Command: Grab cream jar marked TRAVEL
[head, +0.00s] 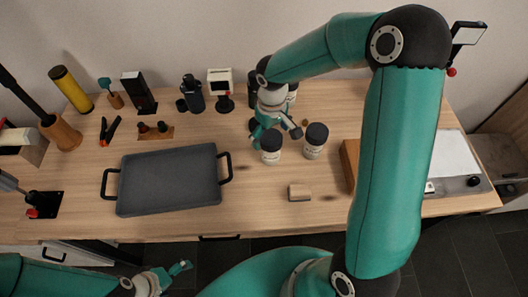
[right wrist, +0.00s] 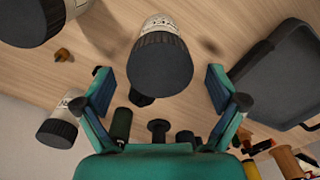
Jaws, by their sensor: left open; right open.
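A white jar with a black lid (head: 271,157) stands on the table just in front of my right gripper (head: 275,130). In the right wrist view this jar (right wrist: 160,62) is lid-on between the two spread fingers of the right gripper (right wrist: 158,85), with no clear contact. Its label is partly in view but too small to read surely. A second similar jar (head: 314,146) stands to its right; its label is also unreadable. More dark-lidded jars (head: 292,91) stand behind the right gripper, partly hidden. My left gripper (head: 172,277) is open and empty below the table's front edge.
A dark grey tray (head: 170,180) with black handles lies to the left. A small wooden block (head: 299,192) lies in front of the jars. A wooden box edge (head: 349,160) is to the right, partly behind my right arm. Several tools stand along the back.

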